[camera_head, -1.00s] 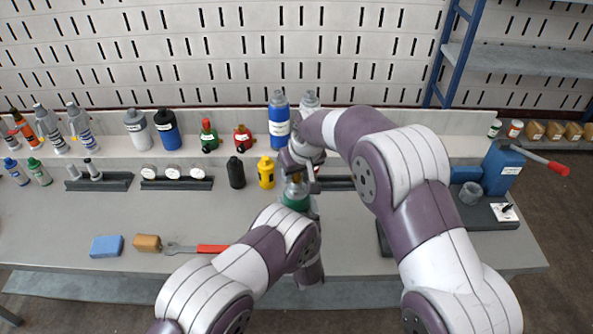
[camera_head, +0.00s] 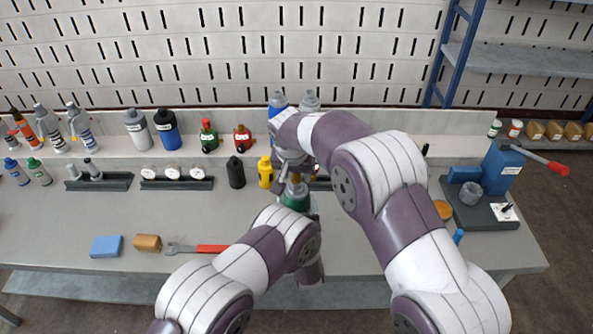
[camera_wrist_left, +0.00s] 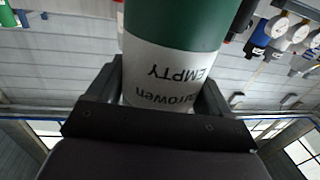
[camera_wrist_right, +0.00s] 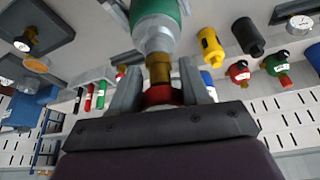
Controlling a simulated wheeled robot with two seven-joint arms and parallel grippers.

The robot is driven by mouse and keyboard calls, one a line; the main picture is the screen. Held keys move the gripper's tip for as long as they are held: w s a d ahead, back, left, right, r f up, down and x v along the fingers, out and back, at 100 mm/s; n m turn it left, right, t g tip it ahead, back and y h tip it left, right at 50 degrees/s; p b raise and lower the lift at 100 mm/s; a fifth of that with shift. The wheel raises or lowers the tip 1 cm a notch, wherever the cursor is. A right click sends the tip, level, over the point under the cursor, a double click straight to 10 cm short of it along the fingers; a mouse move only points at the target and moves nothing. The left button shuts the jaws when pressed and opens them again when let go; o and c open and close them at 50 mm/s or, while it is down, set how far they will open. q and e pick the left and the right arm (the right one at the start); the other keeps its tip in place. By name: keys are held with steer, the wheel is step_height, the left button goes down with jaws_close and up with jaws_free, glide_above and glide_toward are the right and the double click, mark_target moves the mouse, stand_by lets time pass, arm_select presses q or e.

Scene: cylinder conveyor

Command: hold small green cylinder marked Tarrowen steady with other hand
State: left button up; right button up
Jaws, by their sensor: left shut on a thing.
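The small green cylinder (camera_head: 296,197) stands at the middle of the bench, partly hidden by my arms. In the left wrist view its green body and white label (camera_wrist_left: 168,72) show upside down, reading "EMPTY" and "arrowen", the first letter hidden. My left gripper (camera_wrist_left: 165,85) is shut on the labelled part, one finger on each side. In the right wrist view the cylinder's grey shoulder, brass neck and red top (camera_wrist_right: 163,95) point at my right gripper (camera_wrist_right: 160,88). Its fingers stand apart on either side of the red top, and contact is unclear.
A yellow bottle (camera_head: 265,172) and a black bottle (camera_head: 236,172) stand left of the cylinder. Taller blue and grey cylinders stand behind. A red-handled wrench (camera_head: 205,249), orange block (camera_head: 148,243) and blue sponge (camera_head: 106,246) lie at the front left. A blue press (camera_head: 500,170) stands right.

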steer(key=shift+o, duration=0.7)
steer(key=shift+r, duration=1.25)
steer(key=n+y, duration=0.2)
steer(key=n, duration=0.3)
steer(key=shift+n, duration=0.4)
steer(key=shift+y, duration=0.3)
steer(key=n+y, duration=0.1)
steer(key=n, duration=0.2)
steer(key=n+g, duration=0.1)
steer(key=n, duration=0.2)
steer(key=shift+y, duration=0.4)
